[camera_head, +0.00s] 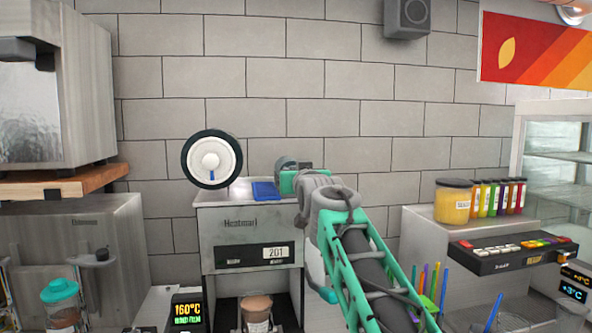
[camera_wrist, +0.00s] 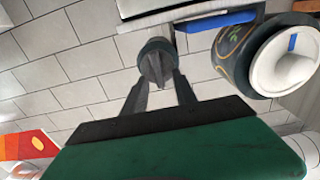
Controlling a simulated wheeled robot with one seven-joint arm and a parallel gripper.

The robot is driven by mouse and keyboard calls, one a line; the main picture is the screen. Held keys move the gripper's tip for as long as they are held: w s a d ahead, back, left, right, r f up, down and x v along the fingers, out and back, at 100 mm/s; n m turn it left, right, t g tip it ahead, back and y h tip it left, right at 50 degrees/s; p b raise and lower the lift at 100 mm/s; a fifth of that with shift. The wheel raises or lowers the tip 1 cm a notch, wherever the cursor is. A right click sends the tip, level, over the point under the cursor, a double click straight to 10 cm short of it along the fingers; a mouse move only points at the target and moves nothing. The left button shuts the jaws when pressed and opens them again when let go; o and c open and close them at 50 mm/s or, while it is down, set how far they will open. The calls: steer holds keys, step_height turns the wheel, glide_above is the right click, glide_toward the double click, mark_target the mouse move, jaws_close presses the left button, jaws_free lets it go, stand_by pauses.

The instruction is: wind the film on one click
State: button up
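The grey cup sealer (camera_head: 240,222) stands against the tiled wall with a lit display. The film roll (camera_head: 211,160), with a dark rim and white hub with a blue mark, sits at its upper left; it shows at the right of the wrist view (camera_wrist: 288,64). A dark round knob (camera_wrist: 155,50) with a narrow fin is straight ahead of my gripper (camera_wrist: 160,80). My two fingers stand apart, one on each side of the fin; contact cannot be made out. In the head view, my arm hides the fingertips behind the sealer's top.
A blue piece (camera_head: 265,190) lies on the sealer's top, close to my gripper. A cup with brown contents (camera_head: 256,312) stands in the sealer's lower opening. Jars (camera_head: 454,202) and a button panel (camera_head: 512,250) are to the right. A turquoise-lidded cup (camera_head: 61,303) is at left.

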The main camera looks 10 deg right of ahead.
steer(key=shift+c, duration=0.4)
jaws_close()
steer(key=shift+f+m, duration=0.1)
steer(key=shift+m, duration=0.2)
steer(key=m+b, duration=0.2)
steer(key=m, duration=0.5)
steer(key=f+m+b, duration=0.1)
steer(key=m, duration=0.7)
steer(key=d+f+m+b, duration=0.1)
steer(key=m+b, duration=0.1)
steer(key=m, duration=0.6)
steer(key=shift+d+b, duration=0.1)
steer(key=shift+b, duration=0.25)
steer(key=shift+f, duration=0.1)
stand_by(0.3)
